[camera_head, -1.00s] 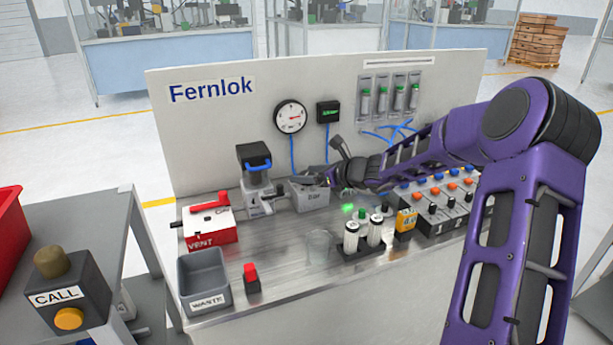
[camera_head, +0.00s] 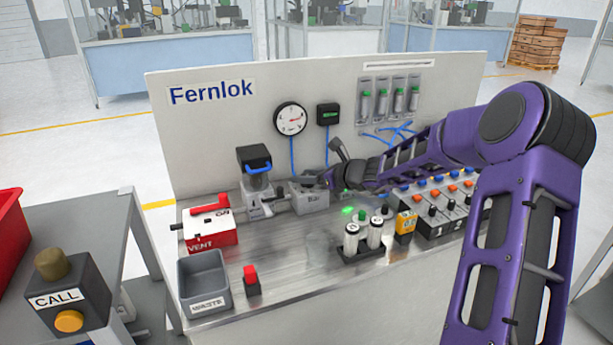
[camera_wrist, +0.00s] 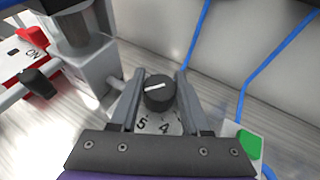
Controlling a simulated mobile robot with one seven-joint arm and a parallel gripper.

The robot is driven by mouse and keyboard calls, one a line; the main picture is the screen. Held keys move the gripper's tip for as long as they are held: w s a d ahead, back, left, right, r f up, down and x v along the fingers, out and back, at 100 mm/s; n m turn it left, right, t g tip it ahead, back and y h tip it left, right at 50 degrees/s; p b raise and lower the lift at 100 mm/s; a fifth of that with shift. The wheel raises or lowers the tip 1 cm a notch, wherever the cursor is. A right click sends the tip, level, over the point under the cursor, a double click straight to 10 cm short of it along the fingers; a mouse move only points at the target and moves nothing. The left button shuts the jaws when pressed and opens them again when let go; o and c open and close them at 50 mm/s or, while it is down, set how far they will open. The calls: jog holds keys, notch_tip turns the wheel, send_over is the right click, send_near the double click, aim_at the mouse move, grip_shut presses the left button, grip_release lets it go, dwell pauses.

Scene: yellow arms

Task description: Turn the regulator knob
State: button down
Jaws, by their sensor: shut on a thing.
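The regulator knob (camera_wrist: 158,92) is round and black with a white pointer line, seen from above in the wrist view. The pointer lies nearly level across the picture. A pale dial with the numbers 5 and 4 (camera_wrist: 160,126) shows below it. My gripper (camera_wrist: 158,88) has one finger on each side of the knob and is shut on it. In the head view my gripper (camera_head: 322,180) is over the grey regulator block (camera_head: 310,200) and hides the knob. The round pressure gauge (camera_head: 291,118) hangs on the panel behind.
The red VENT box (camera_head: 210,236), grey WASTE bin (camera_head: 204,284) and red switch (camera_head: 251,279) are further left and forward. A green button (camera_wrist: 249,145) is close right of my gripper. Blue hoses run behind.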

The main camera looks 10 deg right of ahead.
jog(key=shift+r+g+p, duration=0.2)
jog(key=shift+g+p, duration=0.1)
jog(key=shift+p, duration=0.45)
jog(key=n+g+y+p, duration=0.1)
jog(key=n+p, duration=0.1)
jog(key=p, duration=0.2)
jog(key=shift+r+y, duration=0.1)
jog(key=shift+y, duration=0.2)
jog(key=n+g+p, duration=0.1)
jog(key=n+g+y+p, duration=0.1)
jog(key=p, duration=0.1)
jog(key=shift+f+y, duration=0.2)
jog(key=shift+y, duration=0.1)
jog(key=n+g, duration=0.2)
jog(key=n+g+y, duration=0.1)
jog(key=g, duration=0.1)
jog(key=shift+s+f+n, duration=0.1)
jog(key=shift+f+n, duration=0.3)
jog(key=shift+n+g+y+b, duration=0.4)
jog(key=shift+n+g+b, duration=0.55)
jog(key=shift+n+g, duration=0.4)
jog(key=shift+g, duration=0.35)
jog(key=shift+s+r+n+g+b, duration=0.1)
jog(key=shift+r+n+g+b, duration=0.1)
jog(key=shift+n+g+b, duration=0.6)
